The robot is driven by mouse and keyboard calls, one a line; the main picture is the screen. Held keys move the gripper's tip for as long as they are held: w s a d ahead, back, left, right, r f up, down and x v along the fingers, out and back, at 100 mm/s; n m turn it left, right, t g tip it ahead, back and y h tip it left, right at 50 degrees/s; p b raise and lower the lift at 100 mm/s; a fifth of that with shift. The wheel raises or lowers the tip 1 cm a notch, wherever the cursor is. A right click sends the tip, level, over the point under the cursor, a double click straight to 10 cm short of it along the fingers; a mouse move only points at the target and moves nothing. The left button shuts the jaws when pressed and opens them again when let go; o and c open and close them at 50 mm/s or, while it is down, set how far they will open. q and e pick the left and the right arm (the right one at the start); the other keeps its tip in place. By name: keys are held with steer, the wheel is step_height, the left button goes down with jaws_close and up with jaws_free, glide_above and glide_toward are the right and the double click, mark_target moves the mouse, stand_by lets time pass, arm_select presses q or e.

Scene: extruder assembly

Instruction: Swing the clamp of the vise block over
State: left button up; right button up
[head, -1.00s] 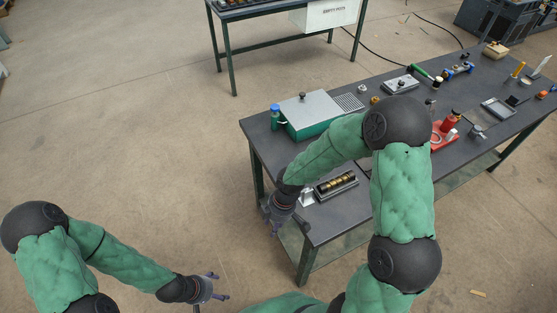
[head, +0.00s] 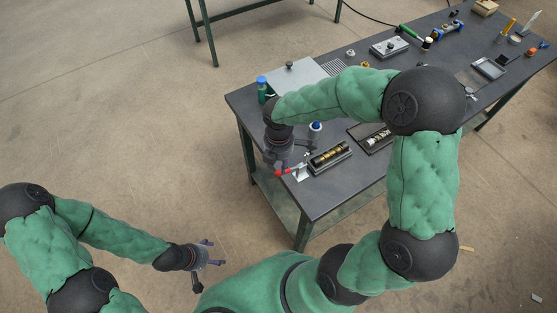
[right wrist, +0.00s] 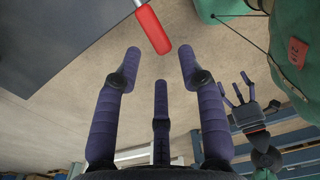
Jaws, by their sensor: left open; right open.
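The vise block (head: 330,156), a dark block with a row of brass-coloured pieces, lies near the table's near left edge in the head view. A red handle (head: 285,172), seemingly the clamp's, points left beside it. In the right wrist view the red grip (right wrist: 153,29) on a metal rod hangs just beyond my fingertips, apart from them. My right gripper (right wrist: 160,62) is open and empty, its fingers spread. In the head view my right gripper (head: 272,166) is beside the handle, its fingertips partly unclear. My left gripper (head: 215,254) is open and empty, away from the table.
The dark table (head: 330,199) has a free near corner. A second tray (head: 371,138) lies right of the block. A blue-capped green bottle (head: 262,88) and a blue-and-white bottle (head: 315,130) stand near my right forearm. Tools and small parts lie farther back.

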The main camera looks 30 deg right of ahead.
mark_target(279, 173)
step_height(279, 173, down, 6)
steer(key=b, duration=0.4)
steer(key=shift+r+b, duration=0.1)
steer(key=shift+b, duration=0.25)
steer(key=shift+r+p, duration=0.25)
steer(key=shift+p, duration=0.1)
steer(key=shift+s, duration=0.15)
